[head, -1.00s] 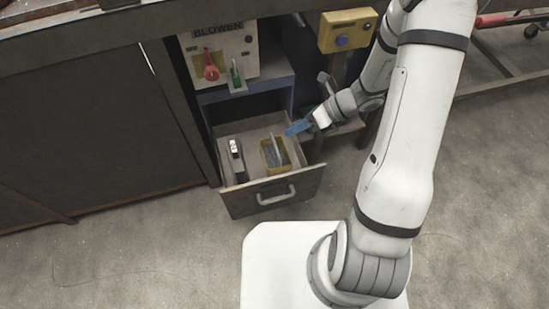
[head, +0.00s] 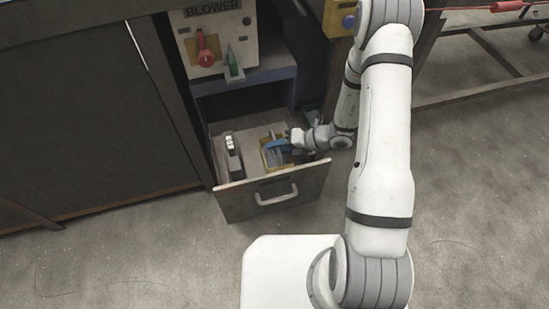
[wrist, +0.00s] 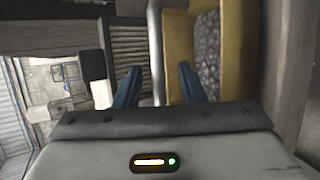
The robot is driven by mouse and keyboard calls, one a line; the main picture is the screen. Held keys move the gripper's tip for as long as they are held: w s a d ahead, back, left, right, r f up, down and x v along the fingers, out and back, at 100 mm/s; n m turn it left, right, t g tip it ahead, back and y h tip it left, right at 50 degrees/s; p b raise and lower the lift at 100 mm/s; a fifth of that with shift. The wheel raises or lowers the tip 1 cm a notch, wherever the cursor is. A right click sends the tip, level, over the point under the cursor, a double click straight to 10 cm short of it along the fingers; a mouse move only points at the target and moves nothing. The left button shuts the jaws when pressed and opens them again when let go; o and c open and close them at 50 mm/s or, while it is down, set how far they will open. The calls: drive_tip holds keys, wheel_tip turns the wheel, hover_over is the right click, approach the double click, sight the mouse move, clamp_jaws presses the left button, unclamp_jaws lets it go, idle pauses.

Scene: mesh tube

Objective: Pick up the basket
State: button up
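The yellow basket (head: 265,160) stands in the pulled-out drawer and holds grey contents. It also shows at the right of the wrist view (wrist: 180,45). A pale upright bar (wrist: 157,50), which looks like its handle, runs between my blue fingers. My gripper (wrist: 157,85) is open, with a finger on each side of the bar and gaps showing. In the head view my gripper (head: 280,146) is low over the basket and hides part of it.
The drawer (head: 272,197) is open under the cabinet, its walls close around the basket. A dark object with a white top (head: 232,155) lies in its left part. Above is the blower box (head: 213,48) with a red knob and a green switch.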

drive_tip(key=shift+a+f, duration=0.15)
drive_tip(key=shift+a, duration=0.2)
drive_tip(key=shift+c, duration=0.2)
clamp_jaws()
